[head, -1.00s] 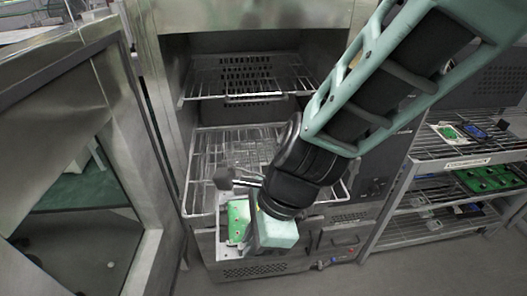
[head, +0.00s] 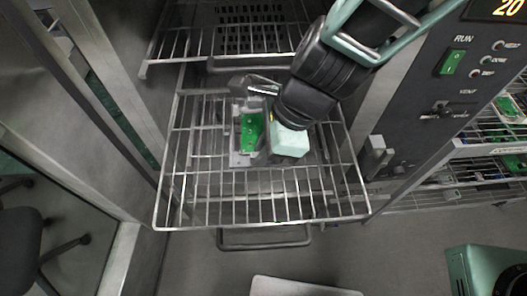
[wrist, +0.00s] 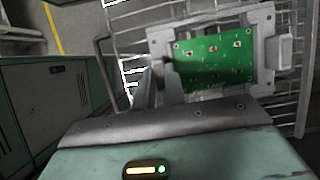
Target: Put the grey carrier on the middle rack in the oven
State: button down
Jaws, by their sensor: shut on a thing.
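The grey carrier (head: 238,158) with a green circuit board in it is over the pulled-out middle rack (head: 200,212) of the oven. I cannot tell whether it touches the wires. The carrier also shows in the wrist view (wrist: 284,50), with rack wires behind it. My gripper (head: 262,130) is shut on the carrier's right edge in the head view. In the wrist view my gripper (wrist: 160,82) holds the near left side of the carrier. The fingertips are partly hidden.
An upper rack (head: 240,42) is above and behind the middle one. The open oven door (head: 60,120) stands on the left. The control panel (head: 455,75) is on the right, with a shelf of other boards (head: 505,135) beyond it. The rack's front part is bare.

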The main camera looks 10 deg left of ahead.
notch_tip(320, 180, down, 8)
jog(key=b, duration=0.2)
jog(key=shift+b, duration=0.35)
jog(key=c, duration=1.5)
grip_release()
jog(key=shift+f, duration=0.15)
jog(key=shift+o, duration=0.2)
jog(key=p+v, duration=0.3)
jog(key=v, duration=0.9)
jog(key=shift+r, duration=0.25)
